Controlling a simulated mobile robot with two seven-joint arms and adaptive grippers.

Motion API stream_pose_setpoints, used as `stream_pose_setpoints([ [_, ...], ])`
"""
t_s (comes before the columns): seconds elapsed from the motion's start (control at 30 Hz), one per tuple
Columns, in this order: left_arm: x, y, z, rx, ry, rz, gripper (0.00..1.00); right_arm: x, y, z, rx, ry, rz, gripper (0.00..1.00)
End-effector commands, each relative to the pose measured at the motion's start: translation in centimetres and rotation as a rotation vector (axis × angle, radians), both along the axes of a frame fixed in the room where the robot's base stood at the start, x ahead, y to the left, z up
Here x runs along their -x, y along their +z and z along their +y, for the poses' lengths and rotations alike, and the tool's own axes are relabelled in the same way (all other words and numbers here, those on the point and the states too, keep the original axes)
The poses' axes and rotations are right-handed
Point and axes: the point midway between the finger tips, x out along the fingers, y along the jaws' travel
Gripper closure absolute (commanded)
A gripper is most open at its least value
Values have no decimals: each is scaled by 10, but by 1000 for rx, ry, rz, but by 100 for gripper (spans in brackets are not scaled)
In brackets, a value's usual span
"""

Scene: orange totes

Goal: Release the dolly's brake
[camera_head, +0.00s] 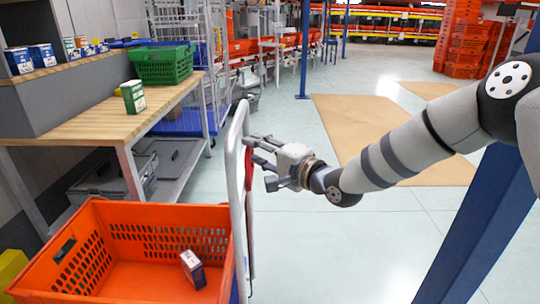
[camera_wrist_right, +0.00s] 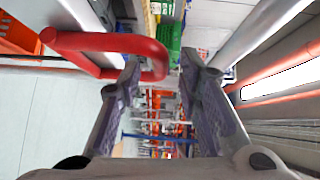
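The dolly's pale upright handle frame (camera_head: 232,165) stands beside the orange tote in the head view. A red brake lever (camera_head: 249,180) runs along the frame. In the right wrist view the red lever (camera_wrist_right: 115,42) comes in from the left and bends into a loop. My right gripper (camera_head: 257,150) points left at the handle frame. In the wrist view its fingers (camera_wrist_right: 160,68) are apart, and the loop's bent end shows between the tips. I cannot tell whether they touch it. My left gripper is not in view.
An orange tote (camera_head: 165,212) holding a small box (camera_head: 193,269) is at the front left. A wooden-topped workbench (camera_head: 110,118) with a green basket (camera_head: 162,64) stands behind it. A blue post (camera_head: 465,235) is at the right. Open floor lies between the handle and post.

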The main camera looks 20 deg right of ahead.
Motion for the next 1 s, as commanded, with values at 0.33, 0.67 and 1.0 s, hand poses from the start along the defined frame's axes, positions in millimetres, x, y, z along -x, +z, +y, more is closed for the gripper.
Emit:
stream_pose_setpoints([
  [0.33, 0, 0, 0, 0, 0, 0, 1, 69, 6, -39, -2, -1, 0, 68],
  [0.67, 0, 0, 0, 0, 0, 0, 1, 76, 6, -42, -1, 1, -1, 68],
  [1.0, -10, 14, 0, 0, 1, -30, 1, 115, -64, -27, 164, 27, 157, 68],
])
